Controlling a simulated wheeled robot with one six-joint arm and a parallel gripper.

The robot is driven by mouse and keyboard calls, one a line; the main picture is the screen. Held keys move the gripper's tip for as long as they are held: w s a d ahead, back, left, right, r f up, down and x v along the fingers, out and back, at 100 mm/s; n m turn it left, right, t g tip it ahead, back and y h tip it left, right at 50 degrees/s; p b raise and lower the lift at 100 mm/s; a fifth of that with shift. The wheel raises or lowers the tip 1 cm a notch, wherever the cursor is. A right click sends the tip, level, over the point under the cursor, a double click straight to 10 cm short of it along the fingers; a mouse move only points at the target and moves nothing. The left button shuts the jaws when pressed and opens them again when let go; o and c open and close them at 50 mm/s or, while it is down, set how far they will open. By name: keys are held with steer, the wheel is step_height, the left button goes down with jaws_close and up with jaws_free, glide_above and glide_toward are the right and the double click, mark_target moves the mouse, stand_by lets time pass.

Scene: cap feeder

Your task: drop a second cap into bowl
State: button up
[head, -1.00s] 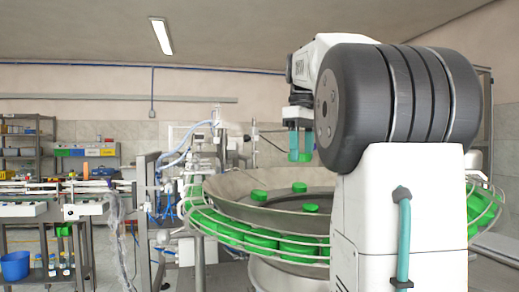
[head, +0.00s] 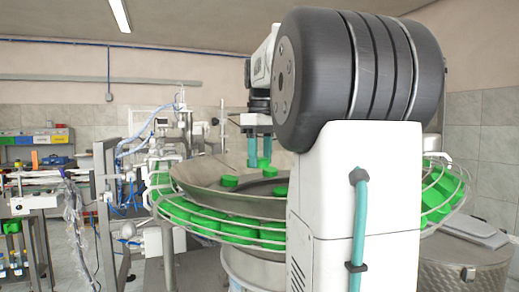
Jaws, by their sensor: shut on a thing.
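The bowl (head: 192,184) is a wide, shallow grey metal dish in the middle of the head view, its right part hidden behind my arm. Green caps lie in it: one cap (head: 228,182) at the left, one (head: 270,171) farther back and one (head: 281,190) near my arm's edge. My gripper (head: 259,160), with two teal fingers pointing down, is over the bowl's back part. It is shut on a green cap (head: 264,162), which shows partly between the fingertips, low and close above the cap farther back.
A wire-railed track (head: 183,221) with several green caps runs around the outside of the bowl. Metal frames and machine parts (head: 130,165) stand at the left. A round steel drum (head: 460,270) is at the lower right.

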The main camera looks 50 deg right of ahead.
mark_target(261, 158)
steer(key=o, duration=1)
step_height(261, 158, up, 8)
steer(key=shift+f, duration=0.15)
